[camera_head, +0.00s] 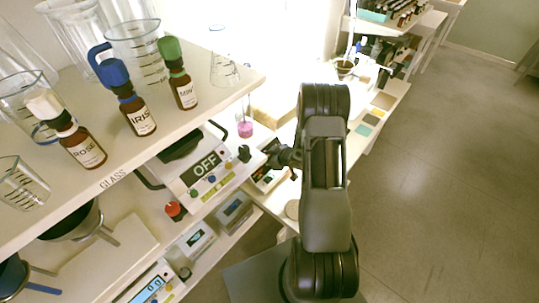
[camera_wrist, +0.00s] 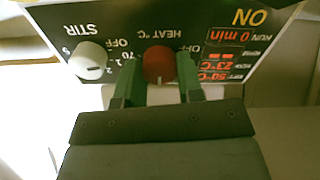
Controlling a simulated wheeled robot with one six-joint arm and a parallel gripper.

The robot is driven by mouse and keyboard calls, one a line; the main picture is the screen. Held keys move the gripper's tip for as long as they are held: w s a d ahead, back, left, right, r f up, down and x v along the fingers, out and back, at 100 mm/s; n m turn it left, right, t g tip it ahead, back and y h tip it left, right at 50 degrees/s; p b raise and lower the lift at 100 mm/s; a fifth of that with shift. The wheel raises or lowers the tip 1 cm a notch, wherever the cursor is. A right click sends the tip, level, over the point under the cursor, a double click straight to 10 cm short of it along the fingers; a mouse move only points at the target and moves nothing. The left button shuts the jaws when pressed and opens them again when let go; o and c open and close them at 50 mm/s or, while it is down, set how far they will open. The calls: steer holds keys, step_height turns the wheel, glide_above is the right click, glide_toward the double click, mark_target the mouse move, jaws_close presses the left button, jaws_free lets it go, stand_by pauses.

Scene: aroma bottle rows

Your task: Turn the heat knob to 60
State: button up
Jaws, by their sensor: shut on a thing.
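The red heat knob (camera_wrist: 158,62) is on a black control panel that appears upside down in the wrist view. My gripper (camera_wrist: 160,80) has a green finger on each side of the knob and is shut on it. The knob's pointer is hard to make out, and part of the scale around it is hidden by the fingers. The red display (camera_wrist: 226,55) reads 50 °C, 23 °C and RUN 0 min, with ON lit beside it. In the head view my gripper (camera_head: 275,157) is at the device, and my arm covers much of it.
A white STIR knob (camera_wrist: 90,61) is beside the heat knob. In the head view, another device (camera_head: 205,172) showing OFF is to the left, under a shelf with ROSE (camera_head: 83,147), IRIS (camera_head: 139,117) and a third bottle (camera_head: 184,92). Glass beakers stand near them.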

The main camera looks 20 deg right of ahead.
steer(key=m+p, duration=0.2)
steer(key=m, duration=0.3)
steer(key=shift+s+m+p, duration=0.15)
steer(key=shift+m+p, duration=0.15)
steer(key=shift+m, duration=0.1)
steer(key=m+p, duration=0.1)
steer(key=m, duration=0.1)
steer(key=m+p, duration=0.1)
steer(key=m, duration=0.2)
steer(key=shift+f+m, duration=0.2)
steer(key=shift+m, duration=0.1)
steer(key=shift+s+m, duration=0.1)
steer(key=shift+m, duration=0.2)
steer(key=o, duration=0.9)
steer(key=shift+r, duration=0.1)
steer(key=shift+b+v, duration=0.3)
steer(key=shift+v, duration=6.55)
